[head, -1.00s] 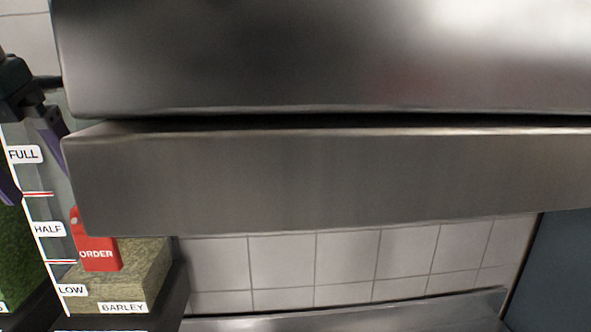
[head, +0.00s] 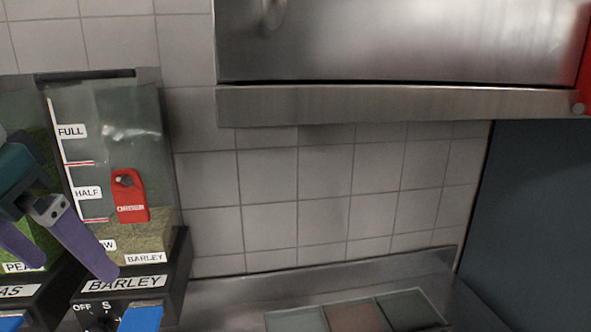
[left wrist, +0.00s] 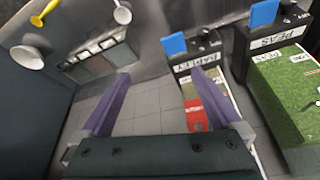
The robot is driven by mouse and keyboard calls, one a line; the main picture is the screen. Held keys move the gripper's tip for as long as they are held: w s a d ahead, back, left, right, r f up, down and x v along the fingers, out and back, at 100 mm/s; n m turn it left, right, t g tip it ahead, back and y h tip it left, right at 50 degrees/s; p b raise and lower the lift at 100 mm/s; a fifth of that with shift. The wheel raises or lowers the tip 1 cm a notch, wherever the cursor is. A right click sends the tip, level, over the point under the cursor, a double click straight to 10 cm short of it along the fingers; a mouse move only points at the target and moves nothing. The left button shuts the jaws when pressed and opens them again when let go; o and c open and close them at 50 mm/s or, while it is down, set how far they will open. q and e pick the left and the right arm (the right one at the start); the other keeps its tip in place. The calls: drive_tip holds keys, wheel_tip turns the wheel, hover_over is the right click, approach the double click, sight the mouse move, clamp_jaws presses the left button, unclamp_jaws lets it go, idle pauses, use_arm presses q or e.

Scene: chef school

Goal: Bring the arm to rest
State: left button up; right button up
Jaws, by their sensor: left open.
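My left gripper (head: 70,265) comes in from the left edge of the head view. Its two purple fingers are spread apart with nothing between them. One finger overlaps the lower part of the barley dispenser (head: 120,110) in the picture. In the left wrist view the open fingers (left wrist: 161,80) frame empty space, with tiled wall and the dispensers beyond. A red order tag (head: 130,195) is on the front of the barley dispenser; it also shows in the left wrist view (left wrist: 194,115), close beside one finger in the picture. My right gripper is in neither view.
A steel cabinet (head: 400,45) hangs at upper right. Below it are a tiled wall (head: 300,205) and a steel counter with inset containers (head: 400,308). A pea dispenser (left wrist: 285,95) stands beside the barley one. A dark panel (head: 535,200) closes off the right.

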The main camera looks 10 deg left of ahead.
use_arm(q)
drive_tip(key=s+d+f+m+h, duration=0.2)
drive_tip(key=s+d+f+m, duration=0.1)
drive_tip(key=s+d+f, duration=0.6)
drive_tip(key=s+a+f+n+g+y, duration=0.1)
drive_tip(key=s+a+f+y, duration=0.15)
drive_tip(key=s, duration=0.55)
wheel_tip(320, 180, up, 13)
drive_tip(key=p, duration=1.3)
drive_tip(key=shift+d+r+h, duration=0.15)
drive_tip(key=shift+d+h, duration=0.2)
drive_tip(key=shift+h, duration=0.1)
